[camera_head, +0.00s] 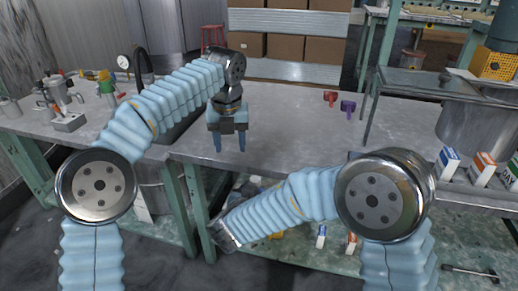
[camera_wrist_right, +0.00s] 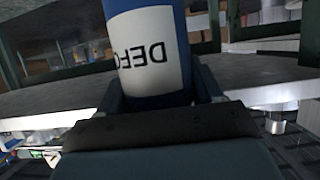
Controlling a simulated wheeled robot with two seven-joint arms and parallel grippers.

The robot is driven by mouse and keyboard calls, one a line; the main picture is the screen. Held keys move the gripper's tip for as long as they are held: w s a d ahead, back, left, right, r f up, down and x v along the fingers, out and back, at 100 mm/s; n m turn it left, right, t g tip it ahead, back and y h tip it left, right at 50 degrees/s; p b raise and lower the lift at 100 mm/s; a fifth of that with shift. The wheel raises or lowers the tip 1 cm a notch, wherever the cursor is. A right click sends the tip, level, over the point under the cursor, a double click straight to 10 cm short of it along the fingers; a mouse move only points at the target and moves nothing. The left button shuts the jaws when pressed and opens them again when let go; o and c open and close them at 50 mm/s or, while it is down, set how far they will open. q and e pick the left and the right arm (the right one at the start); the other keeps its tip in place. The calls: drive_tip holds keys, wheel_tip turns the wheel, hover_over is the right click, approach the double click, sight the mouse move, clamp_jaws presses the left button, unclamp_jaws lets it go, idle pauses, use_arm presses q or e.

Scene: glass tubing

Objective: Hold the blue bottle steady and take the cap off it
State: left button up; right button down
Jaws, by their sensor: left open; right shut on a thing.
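The blue bottle (camera_wrist_right: 150,45), with a white label and dark upside-down lettering, stands between the fingers of my right gripper (camera_wrist_right: 160,95) in the right wrist view. The gripper is shut on it. The bottle's top runs out of that view and no cap shows. In the head view, I cannot make out the bottle or the right fingers; my right forearm reaches left, low in front of the table. My left gripper (camera_head: 230,143) points down with its two blue fingers apart and empty, at the table's front edge, above and behind the end of my right arm.
The grey table (camera_head: 290,125) is mostly clear in the middle. A red piece (camera_head: 330,97) and a purple piece (camera_head: 348,107) lie toward its back. Small cartons (camera_head: 447,161) stand at the right. A shelf below holds small items.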

sight(259, 179)
use_arm(q)
drive_tip(key=s+d+m, duration=0.1)
drive_tip(key=d, duration=0.1)
drive_tip(key=s+d+r+m+g, duration=0.1)
drive_tip(key=s+d, duration=0.1)
drive_tip(key=s+d+m, duration=0.1)
drive_tip(key=s+d, duration=0.1)
drive_tip(key=d, duration=0.1)
drive_tip(key=shift+s+r+m, duration=0.15)
drive_tip(key=shift+r+m, duration=0.05)
drive_tip(key=shift+m, duration=0.1)
drive_tip(key=shift+s+d+f, duration=0.1)
drive_tip(key=shift+f, duration=0.15)
wheel_tip(259, 179, down, 7)
drive_tip(key=shift+f, duration=0.15)
drive_tip(key=shift+c, duration=0.5)
